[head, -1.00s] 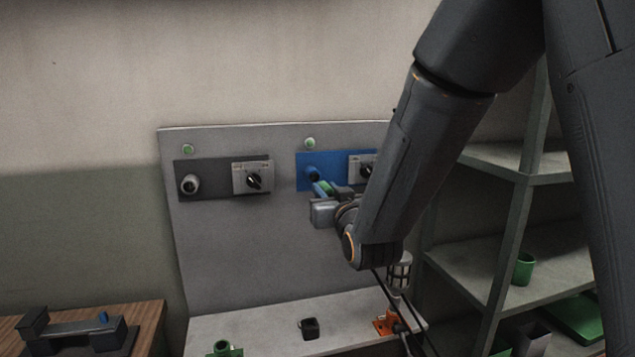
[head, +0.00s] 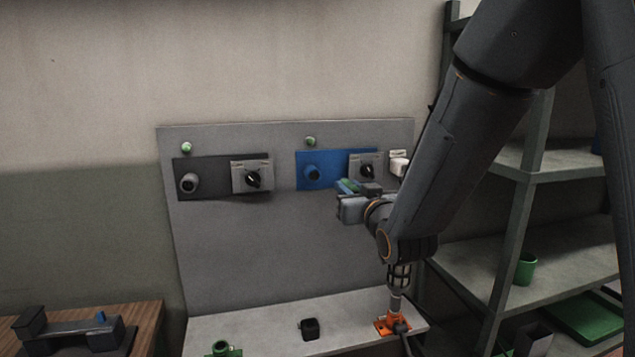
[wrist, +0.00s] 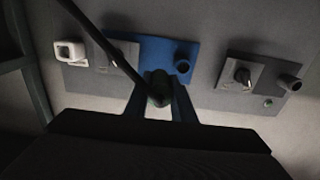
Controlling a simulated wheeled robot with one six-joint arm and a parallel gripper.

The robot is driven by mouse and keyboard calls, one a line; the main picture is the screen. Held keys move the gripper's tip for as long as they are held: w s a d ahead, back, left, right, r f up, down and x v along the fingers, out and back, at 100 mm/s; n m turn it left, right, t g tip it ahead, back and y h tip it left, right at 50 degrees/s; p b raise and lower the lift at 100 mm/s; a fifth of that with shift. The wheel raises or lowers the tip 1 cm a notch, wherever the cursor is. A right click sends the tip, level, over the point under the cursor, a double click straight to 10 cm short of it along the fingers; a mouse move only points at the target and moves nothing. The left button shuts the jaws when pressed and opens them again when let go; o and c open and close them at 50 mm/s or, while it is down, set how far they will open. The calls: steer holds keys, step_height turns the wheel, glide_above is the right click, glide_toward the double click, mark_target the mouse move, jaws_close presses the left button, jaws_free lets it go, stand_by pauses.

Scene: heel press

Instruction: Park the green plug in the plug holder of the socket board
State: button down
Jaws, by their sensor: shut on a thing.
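The grey socket board (head: 260,245) stands ahead with a blue socket plate (head: 335,160) and a dark grey one (head: 205,185). My gripper (head: 352,188) is shut on the green plug (head: 346,185), held in front of the board below the blue plate's switch. In the wrist view the plug (wrist: 159,88) looks dark between the two fingers, with a dark cable running to it. The white plug holder (head: 399,165) is at the board's right edge, right of and above my gripper; it shows at upper left in the wrist view (wrist: 70,51). The blue socket (head: 312,172) is empty.
A rotary switch (head: 366,171) sits beside the blue socket. An orange-based fixture (head: 386,325) and a small black block (head: 310,328) stand on the ledge (head: 262,318). A grey shelf (head: 560,265) is on the right. A wooden table (head: 150,318) is at lower left.

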steer(key=w+d, duration=0.3)
steer(key=d, duration=0.7)
steer(key=w+d, duration=0.3)
steer(key=d, duration=0.8)
steer(key=shift+d, duration=0.15)
stand_by(1.0)
steer(key=shift+w, duration=0.1)
steer(key=shift+b+x, duration=0.65)
steer(key=shift+x, duration=1.75)
steer(key=shift+x, duration=1.45)
stand_by(0.7)
